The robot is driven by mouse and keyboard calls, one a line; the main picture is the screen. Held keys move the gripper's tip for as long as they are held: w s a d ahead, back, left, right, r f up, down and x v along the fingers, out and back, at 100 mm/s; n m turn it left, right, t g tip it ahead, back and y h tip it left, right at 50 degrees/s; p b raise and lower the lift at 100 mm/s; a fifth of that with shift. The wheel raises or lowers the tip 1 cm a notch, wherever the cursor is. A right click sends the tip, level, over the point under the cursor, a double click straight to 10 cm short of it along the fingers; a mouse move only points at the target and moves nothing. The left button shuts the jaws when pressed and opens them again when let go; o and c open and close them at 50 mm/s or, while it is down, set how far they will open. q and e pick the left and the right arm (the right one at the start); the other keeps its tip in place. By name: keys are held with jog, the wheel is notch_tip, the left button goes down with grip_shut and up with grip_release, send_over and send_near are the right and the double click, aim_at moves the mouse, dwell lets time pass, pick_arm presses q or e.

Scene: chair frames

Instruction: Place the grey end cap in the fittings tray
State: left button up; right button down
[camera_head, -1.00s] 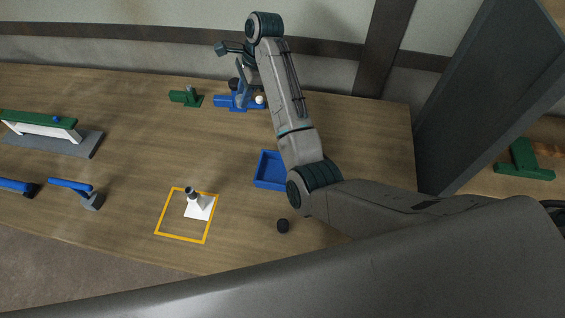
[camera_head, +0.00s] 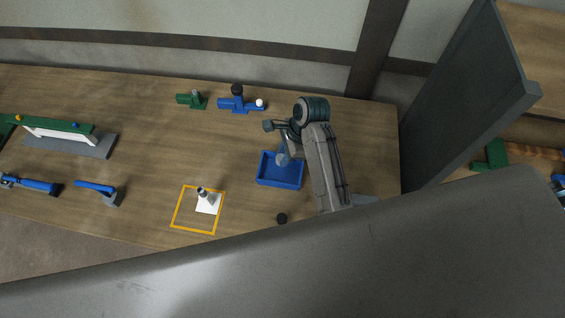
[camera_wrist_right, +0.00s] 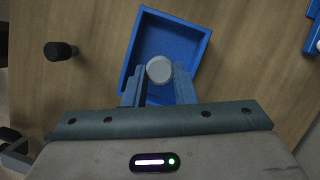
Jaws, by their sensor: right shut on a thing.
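The grey end cap (camera_wrist_right: 159,69) is a round light-grey piece held between the fingertips of my right gripper (camera_wrist_right: 158,80) in the right wrist view. The blue fittings tray (camera_wrist_right: 199,50) lies below it, and the cap appears over the tray's opening. In the head view the tray (camera_head: 279,183) sits on the table, and my right gripper (camera_head: 283,158) is over its back part. The cap is too small to make out in the head view. I cannot tell the exact height of the cap above the tray floor. My left gripper is not in view.
A black knob (camera_head: 282,218) stands in front of the tray. A white piece with a dark-topped post (camera_head: 207,204) is inside a yellow square outline (camera_head: 177,207). Blue (camera_head: 238,104) and green (camera_head: 192,100) fixtures stand at the back. A dark panel (camera_head: 463,100) rises at right.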

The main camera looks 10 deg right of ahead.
notch_tip(320, 180, down, 7)
jog(key=shift+r+p, duration=0.1)
jog(key=shift+p, duration=0.7)
jog(key=shift+f, duration=0.35)
jog(key=shift+f, duration=0.1)
jog(key=c, duration=1.2)
grip_release()
jog(key=shift+b+v, duration=1.8)
jog(key=shift+v, duration=4.35)
